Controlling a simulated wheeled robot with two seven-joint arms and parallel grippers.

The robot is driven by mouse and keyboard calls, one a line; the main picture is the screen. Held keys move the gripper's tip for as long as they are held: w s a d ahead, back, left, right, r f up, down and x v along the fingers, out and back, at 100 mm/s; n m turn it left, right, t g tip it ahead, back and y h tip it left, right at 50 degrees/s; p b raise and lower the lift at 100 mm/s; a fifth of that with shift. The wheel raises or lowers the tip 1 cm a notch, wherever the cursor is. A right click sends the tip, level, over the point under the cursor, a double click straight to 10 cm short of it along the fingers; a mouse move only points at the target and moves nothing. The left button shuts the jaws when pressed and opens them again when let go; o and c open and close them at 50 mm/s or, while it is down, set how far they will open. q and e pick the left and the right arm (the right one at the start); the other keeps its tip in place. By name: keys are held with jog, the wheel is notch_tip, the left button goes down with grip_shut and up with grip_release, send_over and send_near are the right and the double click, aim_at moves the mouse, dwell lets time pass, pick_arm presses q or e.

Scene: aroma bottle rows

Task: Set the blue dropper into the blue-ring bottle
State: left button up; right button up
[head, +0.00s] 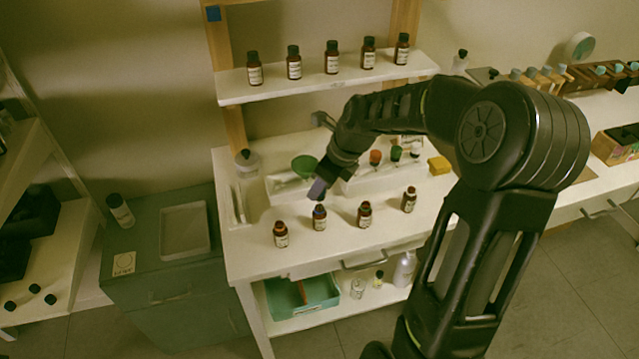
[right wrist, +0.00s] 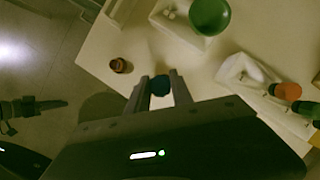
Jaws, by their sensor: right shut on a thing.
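My right gripper (head: 318,190) reaches over the white table and is shut on the blue dropper (right wrist: 160,85), whose dark blue bulb shows between the fingers in the right wrist view. The blue-ring bottle (head: 319,219) is brown with a white label and stands upright just below the gripper in the head view. Its mouth is partly hard to make out, and I cannot tell whether the dropper touches it. In the right wrist view the gripper hides it. A dark part at the left edge of that view (right wrist: 30,110) seems to be my left gripper; its jaws are unclear.
An orange-ring bottle (head: 281,236) stands left of the blue-ring one, and two more bottles (head: 364,216) (head: 409,200) stand to the right. Behind are a green bowl (head: 305,166), an orange dropper (head: 375,157) and a green dropper (head: 396,153). A shelf (head: 325,84) holds several capped bottles.

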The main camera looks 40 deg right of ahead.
jog(key=shift+f, duration=0.4)
jog(key=shift+f+b, duration=0.9)
jog(key=shift+f, duration=0.35)
jog(key=o, duration=0.8)
jog(key=shift+c, duration=0.2)
notch_tip(320, 180, up, 7)
jog(key=p, duration=0.7)
jog(key=shift+r, duration=0.1)
